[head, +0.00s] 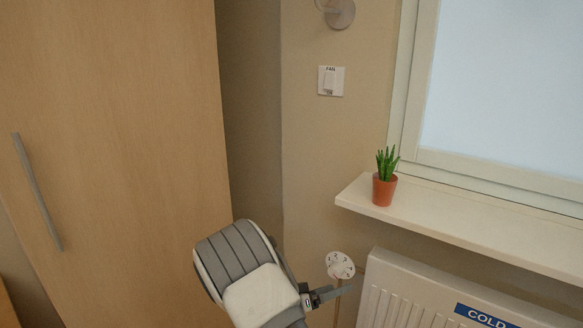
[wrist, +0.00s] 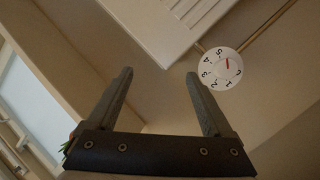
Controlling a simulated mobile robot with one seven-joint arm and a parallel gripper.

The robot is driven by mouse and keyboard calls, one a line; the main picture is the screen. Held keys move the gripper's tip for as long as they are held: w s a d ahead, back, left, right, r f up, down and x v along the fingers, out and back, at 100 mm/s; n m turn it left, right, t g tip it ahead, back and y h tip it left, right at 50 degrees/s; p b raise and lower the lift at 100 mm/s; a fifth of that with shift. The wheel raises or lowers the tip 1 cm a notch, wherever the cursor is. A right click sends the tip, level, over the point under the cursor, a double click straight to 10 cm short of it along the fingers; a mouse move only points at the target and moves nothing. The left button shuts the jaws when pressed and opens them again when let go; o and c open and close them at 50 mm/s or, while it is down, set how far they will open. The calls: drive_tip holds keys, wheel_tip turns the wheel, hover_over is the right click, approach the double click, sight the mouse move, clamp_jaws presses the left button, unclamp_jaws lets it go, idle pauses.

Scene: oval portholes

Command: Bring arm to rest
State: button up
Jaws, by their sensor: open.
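My gripper (head: 335,293) is at the bottom middle of the head view, close to the white numbered dial (head: 340,265) beside the radiator. In the wrist view my gripper (wrist: 159,76) is open, with its two dark fingers wide apart and nothing between them. The dial (wrist: 220,68) shows there just right of the right fingertip, outside the fingers, with a red mark on its face. I cannot tell the exact gap between finger and dial.
A white radiator (head: 400,295) with a blue COLD label (head: 482,315) is at right. Above it a window sill (head: 450,222) juts out and bears a potted plant (head: 384,178). A tall wooden cabinet (head: 110,130) stands at left. A FAN switch (head: 331,81) is on the wall.

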drive_tip(key=s+d+r+m+g+y, duration=0.1)
drive_tip(key=s+d+r+g+y, duration=0.25)
drive_tip(key=s+r, duration=0.4)
drive_tip(key=s+d+r+g+y, duration=0.2)
drive_tip(key=s+d+r+g, duration=0.2)
drive_tip(key=s+r, duration=0.3)
drive_tip(key=s+a+r+n+t+y, duration=0.2)
drive_tip(key=s+r+y, duration=0.2)
drive_tip(key=s+r, duration=0.3)
drive_tip(key=s+a+r+n+t+y, duration=0.2)
drive_tip(key=s+r+n+t+y, duration=0.15)
drive_tip(key=s, duration=0.55)
wheel_tip(320, 180, up, 14)
drive_tip(key=p, duration=1.2)
drive_tip(key=shift+w+a+f+m+g+y+p, duration=0.2)
drive_tip(key=shift+f+m+g+y+p, duration=0.1)
drive_tip(key=shift+m+p, duration=0.15)
